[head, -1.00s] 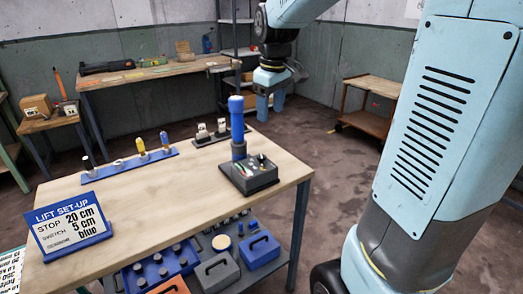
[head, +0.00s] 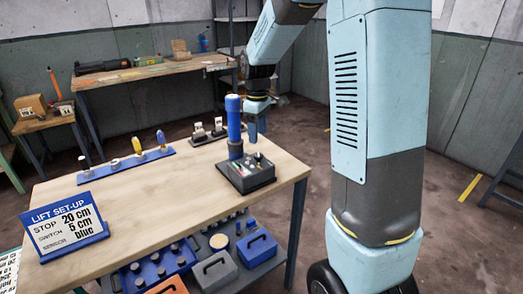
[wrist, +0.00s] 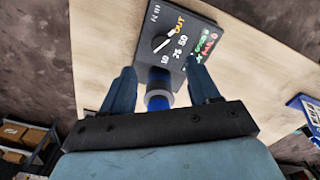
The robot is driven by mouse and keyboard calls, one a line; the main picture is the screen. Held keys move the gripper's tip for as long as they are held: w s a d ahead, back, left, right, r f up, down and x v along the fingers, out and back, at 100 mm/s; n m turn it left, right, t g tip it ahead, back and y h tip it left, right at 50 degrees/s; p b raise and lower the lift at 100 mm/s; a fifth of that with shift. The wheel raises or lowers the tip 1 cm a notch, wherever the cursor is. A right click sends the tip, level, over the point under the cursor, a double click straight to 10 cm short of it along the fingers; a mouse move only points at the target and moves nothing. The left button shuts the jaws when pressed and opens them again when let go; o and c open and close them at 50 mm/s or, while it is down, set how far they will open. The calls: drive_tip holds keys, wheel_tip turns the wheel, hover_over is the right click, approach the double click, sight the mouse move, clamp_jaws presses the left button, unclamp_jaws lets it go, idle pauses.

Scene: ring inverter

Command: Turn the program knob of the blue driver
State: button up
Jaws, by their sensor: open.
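A dark control box (head: 247,178) stands near the right end of the table with a thick blue post (head: 234,127) rising from it. In the wrist view, the box face (wrist: 205,22) shows a round dial knob (wrist: 162,42) with a white pointer, number marks, "IN" and "OUT", and green and red marks. My gripper (head: 256,131) is behind and right of the post in the head view. In the wrist view, my gripper (wrist: 160,68) is open, one blue finger on each side of the post (wrist: 158,92). I cannot tell whether the fingers touch it.
A set-up sign (head: 65,226) stands at the table's left front. A blue rack (head: 110,172) with several upright pieces and small switches (head: 208,132) are at the table's back. The wooden table top (head: 150,215) is clear in the middle. A shelf below holds boxes.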

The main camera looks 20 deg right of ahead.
sight(258, 154)
wheel_tip(258, 154, down, 8)
drive_tip(key=shift+r, duration=0.25)
drive_tip(key=shift+c, duration=0.2)
drive_tip(key=c, duration=0.9)
drive_tip(key=shift+d+r, duration=0.1)
drive_tip(key=shift+d, duration=0.35)
drive_tip(key=shift+c, duration=0.5)
drive_tip(key=shift+a, duration=0.5)
